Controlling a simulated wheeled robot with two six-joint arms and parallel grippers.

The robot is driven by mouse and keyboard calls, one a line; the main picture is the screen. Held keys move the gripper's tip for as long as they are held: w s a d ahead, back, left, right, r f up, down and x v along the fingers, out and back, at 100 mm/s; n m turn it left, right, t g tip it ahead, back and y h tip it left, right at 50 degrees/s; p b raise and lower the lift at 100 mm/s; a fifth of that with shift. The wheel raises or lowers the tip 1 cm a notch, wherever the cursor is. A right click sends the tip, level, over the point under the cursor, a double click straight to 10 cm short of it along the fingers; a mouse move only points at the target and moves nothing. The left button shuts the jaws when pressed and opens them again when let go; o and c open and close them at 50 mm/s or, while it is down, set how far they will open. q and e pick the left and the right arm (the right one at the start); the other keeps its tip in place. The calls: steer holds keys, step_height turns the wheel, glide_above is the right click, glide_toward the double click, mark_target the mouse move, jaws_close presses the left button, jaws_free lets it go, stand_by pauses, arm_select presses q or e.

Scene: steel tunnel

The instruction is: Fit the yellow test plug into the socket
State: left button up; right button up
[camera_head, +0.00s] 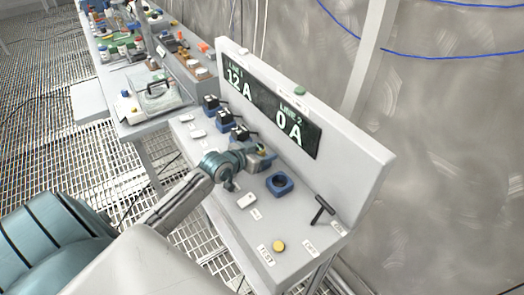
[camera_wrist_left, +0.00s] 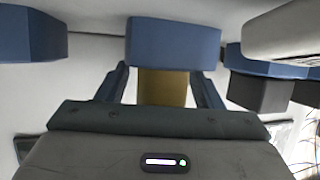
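The yellow test plug (camera_wrist_left: 163,88) shows olive-yellow in the left wrist view, between my left gripper's two dark fingers. Light gaps show on both sides of it, so the left gripper (camera_wrist_left: 160,82) looks open around it. The plug's far end meets a blue socket block (camera_wrist_left: 172,42); how deep it sits is hidden. In the head view my left gripper (camera_head: 257,156) is low over the bench, at a socket in the row along the panel. An empty blue socket (camera_head: 280,184) with a dark round hole is just to its right. My right gripper is out of view.
Black plugs (camera_head: 240,133) stand in blue sockets farther along the row. The panel display (camera_head: 275,112) reads 12 A and 0 A.

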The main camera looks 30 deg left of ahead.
arm_select(q)
steer(key=shift+w+a, duration=0.1)
steer(key=shift+r, duration=0.2)
steer(key=shift+s+r, duration=0.1)
steer(key=shift+s, duration=0.1)
steer(key=p+v, duration=0.1)
steer(key=v, duration=0.9)
steer(key=shift+s+r, duration=0.15)
steer(key=shift+s, duration=0.05)
steer(key=shift+s+r, duration=0.2)
steer(key=shift+s, duration=0.25)
steer(key=shift+s+a, duration=0.1)
